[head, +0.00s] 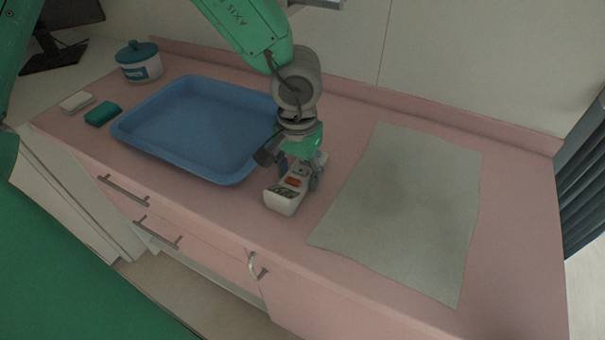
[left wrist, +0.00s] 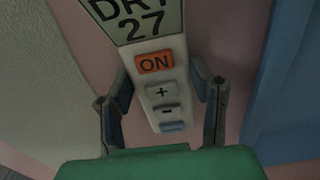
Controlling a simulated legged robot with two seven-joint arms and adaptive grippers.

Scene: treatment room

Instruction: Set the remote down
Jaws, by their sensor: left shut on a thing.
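The remote (head: 285,200) is white, with a dark-lettered display, an orange button and small grey buttons. My left gripper (head: 291,177) is shut on it, with one finger on each side. In the left wrist view the remote (left wrist: 160,92) lies between the two fingers (left wrist: 161,84); its display reads "DRY 27" and its orange button reads "ON". The remote is over the pink counter (head: 250,215), between the blue tray and the grey cloth. I cannot tell whether it touches the counter. My right gripper is not in view.
The blue tray (head: 236,180) is empty, just left of the remote. The grey cloth (head: 405,205) lies flat and bare to the right. A lidded jar (head: 140,72), a white block (head: 76,102) and a teal block (head: 102,114) stand at the far left. Drawers are below the counter's front edge.

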